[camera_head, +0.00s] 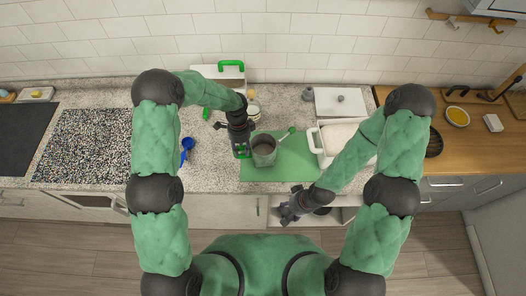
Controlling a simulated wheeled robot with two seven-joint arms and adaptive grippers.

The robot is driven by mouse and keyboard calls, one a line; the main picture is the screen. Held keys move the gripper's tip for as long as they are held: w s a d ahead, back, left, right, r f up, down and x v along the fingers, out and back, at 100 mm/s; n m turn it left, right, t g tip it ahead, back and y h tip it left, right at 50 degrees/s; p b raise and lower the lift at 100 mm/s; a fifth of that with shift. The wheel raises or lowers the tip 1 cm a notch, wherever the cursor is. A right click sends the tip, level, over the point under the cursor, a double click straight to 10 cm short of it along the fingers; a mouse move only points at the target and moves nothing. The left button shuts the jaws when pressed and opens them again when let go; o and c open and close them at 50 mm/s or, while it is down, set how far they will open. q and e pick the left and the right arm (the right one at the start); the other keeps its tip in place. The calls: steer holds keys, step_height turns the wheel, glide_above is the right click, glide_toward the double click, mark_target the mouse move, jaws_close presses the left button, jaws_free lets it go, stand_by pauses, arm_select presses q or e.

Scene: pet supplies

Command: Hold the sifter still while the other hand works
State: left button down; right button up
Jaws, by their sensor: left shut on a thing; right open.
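My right gripper (287,213) is open and empty, low in front of the counter's front edge, below and right of the sifter.
A white bin (314,140) with pale contents stands right of the mat, partly behind my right arm. A blue scoop (187,146) lies on the counter to the left. A white lidded box (340,101) is at the back. A speckled mat (84,145) lies far left.

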mark_target(293, 129)
steer(key=shift+c, duration=0.3)
steer(key=shift+n, duration=0.3)
steer(key=w, duration=0.3)
steer(key=w+r, duration=0.1)
steer(key=w, duration=0.5)
steer(key=shift+w+r, duration=0.15)
steer(key=shift+r, duration=0.2)
steer(key=shift+n, duration=0.3)
steer(key=w+r, duration=0.1)
steer(key=w, duration=0.1)
steer(key=w+r, duration=0.1)
steer(key=w, duration=0.1)
steer(key=w+r, duration=0.1)
steer(key=w, duration=0.1)
steer(key=shift+w+d+r, duration=0.25)
steer(key=shift+w+d, duration=0.05)
steer(key=shift+w, duration=0.1)
steer(key=w+d+r+h, duration=0.2)
steer(key=w+d+r, duration=0.1)
steer(key=w+r, duration=1.2)
steer(key=f, duration=0.3)
steer(key=s+a+f, duration=0.1)
steer(key=f, duration=0.5)
steer(key=shift+s+a+f, duration=0.3)
steer(key=shift+a+f, duration=0.1)
jaws_close()
